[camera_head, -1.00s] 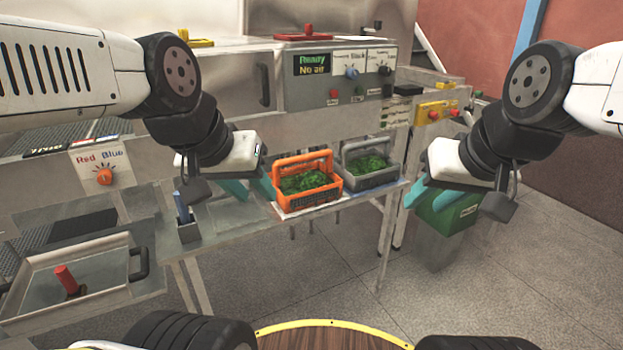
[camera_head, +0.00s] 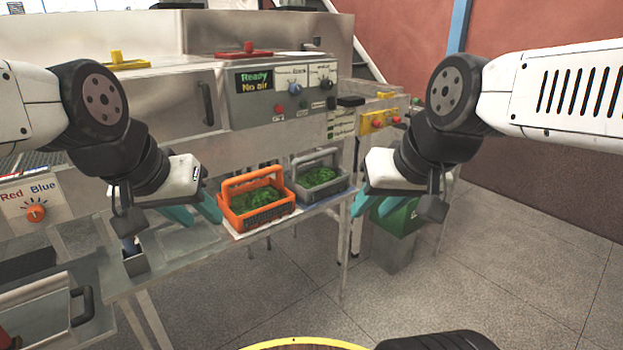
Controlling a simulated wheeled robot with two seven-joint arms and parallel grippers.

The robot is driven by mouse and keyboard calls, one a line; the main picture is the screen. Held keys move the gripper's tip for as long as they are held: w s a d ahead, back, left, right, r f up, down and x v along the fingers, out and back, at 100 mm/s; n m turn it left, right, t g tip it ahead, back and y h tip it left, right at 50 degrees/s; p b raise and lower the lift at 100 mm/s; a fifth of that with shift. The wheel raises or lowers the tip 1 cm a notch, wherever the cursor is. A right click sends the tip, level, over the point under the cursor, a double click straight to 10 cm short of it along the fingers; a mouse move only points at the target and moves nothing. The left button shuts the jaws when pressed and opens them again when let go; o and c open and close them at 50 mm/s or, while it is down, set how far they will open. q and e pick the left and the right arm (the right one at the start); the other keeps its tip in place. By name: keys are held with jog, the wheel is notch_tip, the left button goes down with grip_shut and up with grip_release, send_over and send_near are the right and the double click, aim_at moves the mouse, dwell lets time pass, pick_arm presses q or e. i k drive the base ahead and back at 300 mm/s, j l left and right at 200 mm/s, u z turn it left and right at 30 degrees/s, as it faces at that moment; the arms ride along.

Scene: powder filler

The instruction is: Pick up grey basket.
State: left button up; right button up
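The grey basket (camera_head: 322,191) stands upright on the shelf at the front of the machine, with green contents and a raised handle. The orange basket (camera_head: 259,218) stands just left of it, also holding green contents. My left gripper (camera_head: 198,215) is left of the orange basket, its teal fingers angled down and apart. My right gripper (camera_head: 366,206) is to the right of the grey basket, its teal fingers pointing down left; part of them is hidden by the hand, and the gap between them is hard to see. Neither gripper is seen holding anything.
The metal shelf (camera_head: 190,250) runs under the baskets. The machine with its control panel (camera_head: 285,95) rises behind them. A green bin (camera_head: 400,217) stands on the floor behind my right gripper. The floor (camera_head: 480,270) at the right is open.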

aim_at(312, 183)
jog(key=i+l+u, duration=0.15)
jog(key=i, duration=0.35)
jog(key=i+l+u, duration=0.15)
jog(key=i+l, duration=0.15)
jog(key=i, duration=0.15)
jog(key=i+l+u, duration=0.15)
jog(key=i+l, duration=0.15)
jog(key=i, duration=0.2)
